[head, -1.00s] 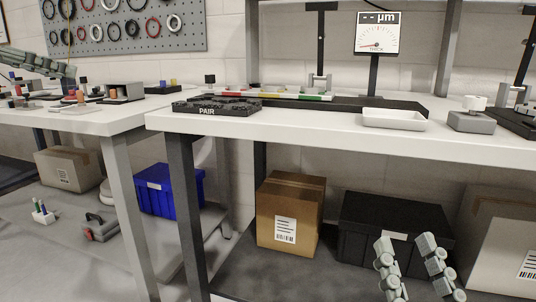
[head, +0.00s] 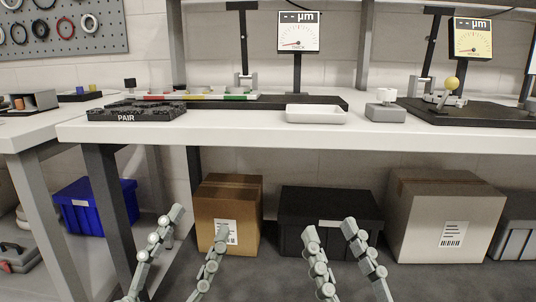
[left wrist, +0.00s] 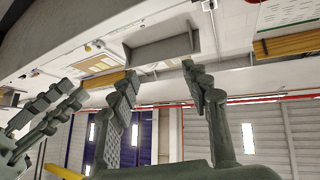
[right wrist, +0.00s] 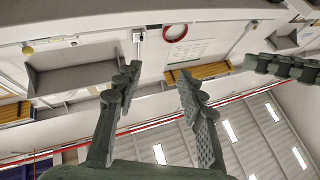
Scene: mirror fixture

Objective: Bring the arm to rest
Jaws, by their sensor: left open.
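My left gripper (head: 200,222) is low in the head view, in front of the workbench and below its top. Its fingers are spread, with nothing between them; the left wrist view shows the same gap (left wrist: 160,72). My right gripper (head: 331,230) is beside it to the right, at about the same height. Its fingers are also apart and empty, as the right wrist view shows (right wrist: 157,72). Both grippers point upward and are apart from each other. No gripper appears to touch the bench or anything on it.
The white workbench (head: 250,128) bears a black PAIR tray (head: 137,111), a white tray (head: 315,114), a grey block (head: 386,112) and dial gauges (head: 298,33). Below stand a brown carton (head: 229,190), a black bin (head: 318,210), a paler carton (head: 440,190) and a blue bin (head: 85,205).

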